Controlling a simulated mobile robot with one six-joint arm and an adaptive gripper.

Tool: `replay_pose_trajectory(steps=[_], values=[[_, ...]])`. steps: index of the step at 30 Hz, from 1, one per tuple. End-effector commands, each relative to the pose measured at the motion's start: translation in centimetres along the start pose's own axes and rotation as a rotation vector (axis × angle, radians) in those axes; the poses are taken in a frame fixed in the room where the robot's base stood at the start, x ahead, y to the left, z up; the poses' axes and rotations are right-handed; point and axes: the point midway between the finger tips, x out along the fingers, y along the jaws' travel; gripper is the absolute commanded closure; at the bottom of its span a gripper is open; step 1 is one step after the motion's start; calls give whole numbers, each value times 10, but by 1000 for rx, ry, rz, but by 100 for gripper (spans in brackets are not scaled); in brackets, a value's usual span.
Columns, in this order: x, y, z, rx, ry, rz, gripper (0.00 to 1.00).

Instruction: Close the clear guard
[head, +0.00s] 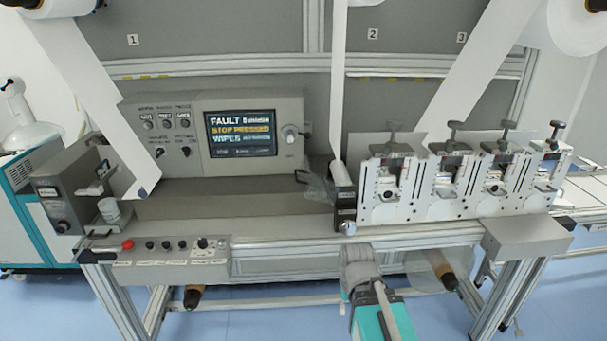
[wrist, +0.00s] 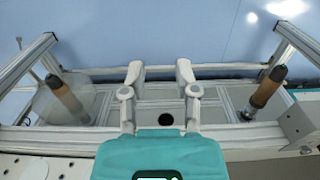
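A small see-through panel, which looks like the clear guard (head: 320,190), is at the middle of the machine, just left of a white roller at the foot of the middle web. A dark handle (head: 302,177) is at its upper left. The panel is faint, so I cannot tell its exact angle. My gripper (head: 357,255) is in front of the machine's front rail, below and right of the guard, and apart from it. In the wrist view my gripper (wrist: 159,75) has its two fingers spread with nothing between them. The guard does not show in the wrist view.
A control box with a lit fault screen (head: 239,134) stands left of the guard. A row of slotted white plates with clamp knobs (head: 390,190) stands right of it. A button panel with a red button (head: 128,244) is on the front edge. Rolls on brown cores (wrist: 65,98) hang below.

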Motion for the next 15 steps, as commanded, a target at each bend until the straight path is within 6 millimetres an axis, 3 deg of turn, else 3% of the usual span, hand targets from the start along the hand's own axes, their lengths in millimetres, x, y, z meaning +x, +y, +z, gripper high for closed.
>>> replay_pose_trajectory(steps=[1, 6, 11, 15], values=[[0, 0, 0, 0, 0, 1, 71], [4, 2, -7, -11, 6, 28, 100], [14, 8, -25, -45, 25, 120, 100], [23, 16, -52, -99, 55, 255, 100]])
